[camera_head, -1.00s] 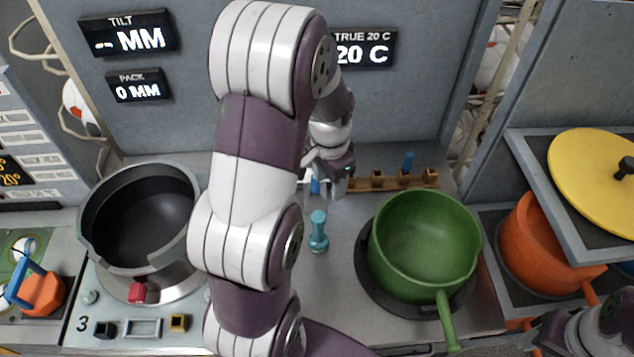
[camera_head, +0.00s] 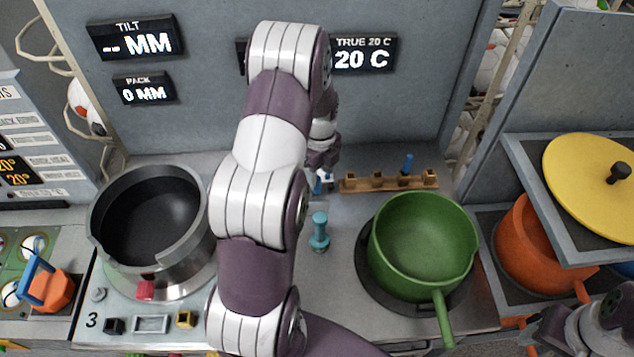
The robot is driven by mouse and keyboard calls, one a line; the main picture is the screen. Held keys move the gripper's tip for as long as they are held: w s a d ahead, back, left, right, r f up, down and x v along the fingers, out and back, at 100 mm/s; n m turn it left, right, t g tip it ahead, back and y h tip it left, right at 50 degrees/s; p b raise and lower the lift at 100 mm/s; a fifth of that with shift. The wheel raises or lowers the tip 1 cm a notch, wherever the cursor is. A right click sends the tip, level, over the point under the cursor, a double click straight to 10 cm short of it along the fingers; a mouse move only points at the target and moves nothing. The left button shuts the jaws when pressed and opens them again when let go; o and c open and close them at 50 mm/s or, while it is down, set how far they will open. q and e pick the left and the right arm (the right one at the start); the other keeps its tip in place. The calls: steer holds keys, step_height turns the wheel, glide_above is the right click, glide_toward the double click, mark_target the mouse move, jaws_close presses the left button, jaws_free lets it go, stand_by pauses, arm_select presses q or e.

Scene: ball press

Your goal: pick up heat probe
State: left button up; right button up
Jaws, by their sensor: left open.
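A wooden rack (camera_head: 388,183) stands along the back of the counter. Another small blue piece (camera_head: 317,187) shows low beside my left gripper, left of the rack; which blue piece is the heat probe I cannot tell. My left gripper (camera_head: 323,180) is open, just left of the rack's left end and close to that blue piece. My forearm and wrist partly hide its fingers, and whether it touches the piece is unclear. A teal peg-like tool (camera_head: 319,232) stands upright on the counter in front.
A green pan (camera_head: 424,245) sits on a dark burner at the right. A dark pot (camera_head: 150,222) stands at the left. An orange pot (camera_head: 530,248) and a yellow lid (camera_head: 590,185) are at the far right. My right arm shows at the lower right corner.

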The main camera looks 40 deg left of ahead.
arm_select(q)
steer(key=f, duration=0.1)
steer(key=f+p, duration=0.1)
steer(key=f, duration=0.2)
steer(key=shift+s+a, duration=0.2)
steer(key=shift+s, duration=0.05)
steer(key=shift+w+f, duration=0.1)
steer(key=shift+f, duration=0.1)
jaws_close()
steer(key=shift+r, duration=0.1)
steer(key=shift+r, duration=0.35)
step_height(320, 180, up, 9)
steer(key=shift+f+b, duration=0.1)
steer(key=shift+b, duration=1.15)
steer(key=shift+r, duration=0.25)
